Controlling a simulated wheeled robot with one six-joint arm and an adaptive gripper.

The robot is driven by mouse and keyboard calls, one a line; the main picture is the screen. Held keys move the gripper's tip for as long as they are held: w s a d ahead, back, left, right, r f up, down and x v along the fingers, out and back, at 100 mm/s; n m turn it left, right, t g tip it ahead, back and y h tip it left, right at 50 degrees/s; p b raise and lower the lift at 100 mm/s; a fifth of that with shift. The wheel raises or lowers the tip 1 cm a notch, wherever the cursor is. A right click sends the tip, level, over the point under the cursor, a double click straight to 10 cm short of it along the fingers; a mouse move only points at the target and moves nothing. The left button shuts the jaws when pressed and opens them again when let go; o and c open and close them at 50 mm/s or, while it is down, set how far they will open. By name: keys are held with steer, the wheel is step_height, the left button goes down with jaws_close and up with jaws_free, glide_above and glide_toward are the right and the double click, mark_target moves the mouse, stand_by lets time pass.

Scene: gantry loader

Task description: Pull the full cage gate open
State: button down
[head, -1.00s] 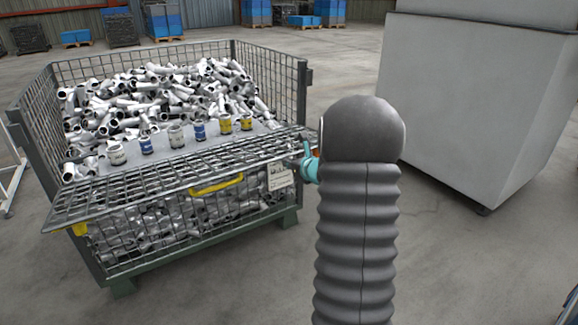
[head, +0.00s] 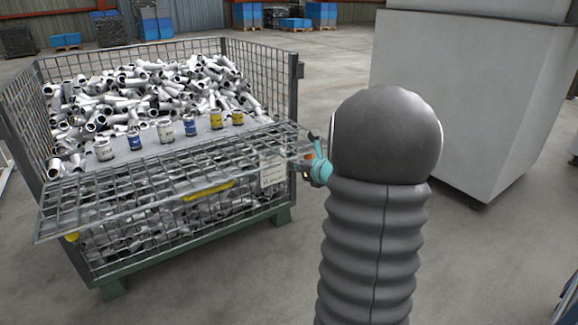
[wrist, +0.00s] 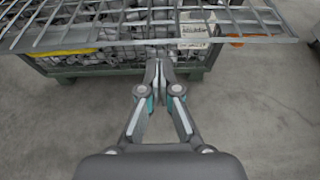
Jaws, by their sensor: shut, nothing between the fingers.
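The cage gate (head: 130,190) is a wire mesh panel on the front of the cage (head: 292,105). It stands folded outward, nearly flat, over the lower front. In the wrist view the gate (wrist: 110,28) crosses the top, with its free edge just above the fingertips. A yellow handle (head: 208,190) and a white label (head: 273,172) show beneath the gate. My gripper (wrist: 158,64) is shut and empty, below the gate's edge in the picture; I cannot tell whether it touches. In the head view my gripper (head: 314,150) is by the gate's right end, partly hidden by my arm.
Metal fittings (head: 180,80) fill the cage. Several small cans (head: 165,132) stand in a row on a grey panel behind the gate. A large grey cabinet (head: 465,90) stands on the right. Bare concrete floor (head: 230,285) lies in front of the cage.

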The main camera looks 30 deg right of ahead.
steer(key=shift+s+r, duration=0.25)
steer(key=shift+s, duration=0.25)
